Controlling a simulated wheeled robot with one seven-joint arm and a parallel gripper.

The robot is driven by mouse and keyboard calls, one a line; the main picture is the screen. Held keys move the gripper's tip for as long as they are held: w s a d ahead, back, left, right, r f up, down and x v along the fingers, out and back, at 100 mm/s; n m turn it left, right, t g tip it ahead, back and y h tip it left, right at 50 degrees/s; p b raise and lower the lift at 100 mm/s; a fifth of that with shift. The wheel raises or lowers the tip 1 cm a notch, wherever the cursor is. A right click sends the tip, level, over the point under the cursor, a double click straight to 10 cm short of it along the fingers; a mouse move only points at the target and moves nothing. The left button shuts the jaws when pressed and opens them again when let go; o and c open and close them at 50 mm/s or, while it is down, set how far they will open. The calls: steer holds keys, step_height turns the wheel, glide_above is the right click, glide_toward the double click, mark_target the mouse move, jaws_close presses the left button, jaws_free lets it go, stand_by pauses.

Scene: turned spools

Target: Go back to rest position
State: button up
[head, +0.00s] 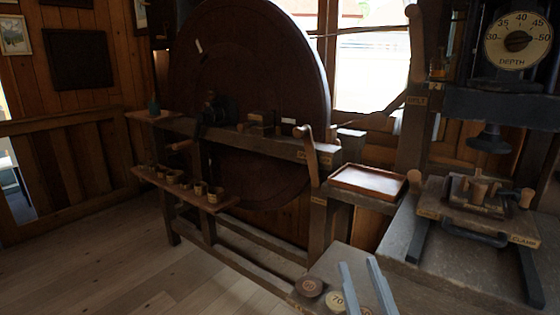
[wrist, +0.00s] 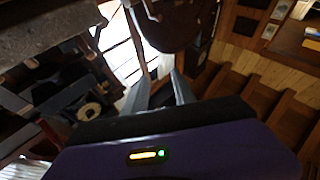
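My gripper (head: 359,264) shows at the bottom of the head view, right of centre. Its two pale blue-grey fingers stand apart with nothing visible between them. It appears over the front of the bench, near two round labelled discs, one dark red (head: 309,286) and one cream marked 70 (head: 336,301). In the wrist view my gripper (wrist: 158,82) also has its fingers spread, with no object between the tips. The wrist picture is tilted and shows the room beyond the fingers.
A wooden tray (head: 367,181) sits on the bench behind my gripper. To the right are a clamp fixture (head: 480,208) and a press with a depth dial (head: 517,40). A lathe with a large dark wheel (head: 250,75) and a shelf of small cups (head: 190,188) stand left. Floor (head: 130,265) is clear front left.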

steer(key=s+d+f+m+g+h, duration=0.1)
steer(key=s+d+f+g, duration=0.2)
steer(key=s+f, duration=0.65)
steer(key=s+d+f+m+g+h, duration=0.15)
steer(key=s+f, duration=0.25)
steer(key=s, duration=1)
steer(key=s+d+f+g, duration=0.3)
steer(key=s+f, duration=0.4)
steer(key=s, duration=0.5)
step_height(320, 180, up, 14)
steer(key=p, duration=1.2)
steer(key=shift+w+f+p, duration=0.25)
steer(key=shift+w+p, duration=0.1)
steer(key=shift+w, duration=0.05)
